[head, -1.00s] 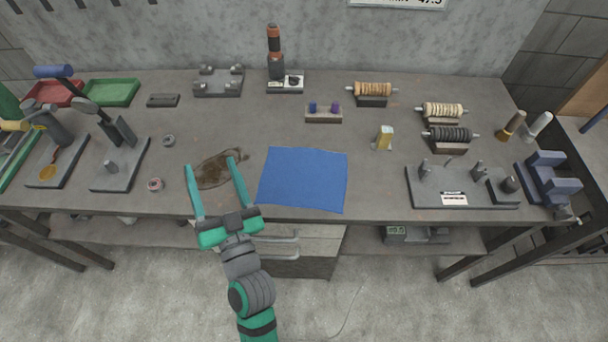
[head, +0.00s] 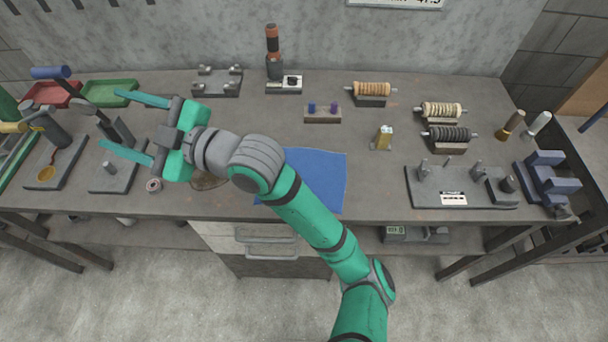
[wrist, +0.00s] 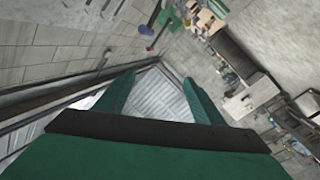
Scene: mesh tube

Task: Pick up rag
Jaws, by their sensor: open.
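The rag (head: 325,172) is a blue cloth lying flat near the front edge of the bench. My arm covers its left part in the head view. My gripper (head: 122,124) is open and empty, raised above the left part of the bench and pointing left. It is well to the left of the rag and not touching it. In the wrist view my open gripper (wrist: 158,90) shows its two green fingers spread apart, with nothing between them. The rag cannot be made out in the wrist view.
The bench (head: 385,195) carries a grey fixture plate (head: 460,202) at right, several wire spools, a green tray (head: 108,92) and a red tray (head: 52,94) at back left. A dark stain (head: 207,181) is mostly behind my arm. Bare bench lies right of the rag.

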